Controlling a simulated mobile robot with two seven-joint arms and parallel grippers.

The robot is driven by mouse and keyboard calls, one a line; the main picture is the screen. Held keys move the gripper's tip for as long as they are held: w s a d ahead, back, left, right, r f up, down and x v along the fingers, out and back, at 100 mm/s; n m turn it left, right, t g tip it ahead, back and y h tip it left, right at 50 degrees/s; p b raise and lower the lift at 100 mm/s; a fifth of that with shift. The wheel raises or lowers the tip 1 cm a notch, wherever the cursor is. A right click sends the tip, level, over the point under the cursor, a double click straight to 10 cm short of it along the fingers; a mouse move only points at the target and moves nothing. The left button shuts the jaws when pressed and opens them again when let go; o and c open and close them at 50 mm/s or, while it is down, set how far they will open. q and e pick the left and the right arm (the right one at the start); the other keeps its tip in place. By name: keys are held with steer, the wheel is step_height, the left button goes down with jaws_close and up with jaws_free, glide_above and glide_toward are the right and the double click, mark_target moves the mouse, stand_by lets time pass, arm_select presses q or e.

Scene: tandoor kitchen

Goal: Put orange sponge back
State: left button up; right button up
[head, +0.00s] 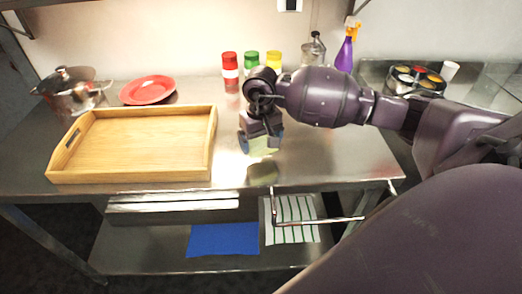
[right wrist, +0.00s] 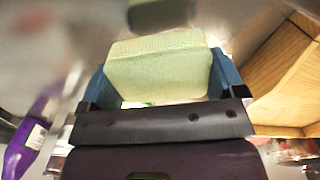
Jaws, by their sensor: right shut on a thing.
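My right gripper (head: 261,139) is shut on a pale green block that looks like a sponge (head: 264,149). It holds the block just above the steel counter, to the right of the wooden tray. In the right wrist view the pale green sponge (right wrist: 160,70) sits between the two blue fingers (right wrist: 160,88). Its colour reads as green, not orange, and no orange sponge is visible. My left gripper is out of view.
A wooden tray (head: 52,176) stands empty on the left of the counter. Behind are a steel pot (head: 72,92), a red plate (head: 148,89), red, green and yellow shakers (head: 230,70), and a purple spray bottle (head: 345,54). Bare counter (head: 330,165) lies right of the gripper. A blue cloth (head: 223,240) lies on the lower shelf.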

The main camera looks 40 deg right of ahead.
mark_target(261, 159)
step_height(261, 159, down, 4)
steer(key=shift+r, duration=0.25)
steer(key=shift+f, duration=0.25)
steer(key=shift+f, duration=0.2)
steer(key=o, duration=0.6)
steer(key=shift+r, duration=0.1)
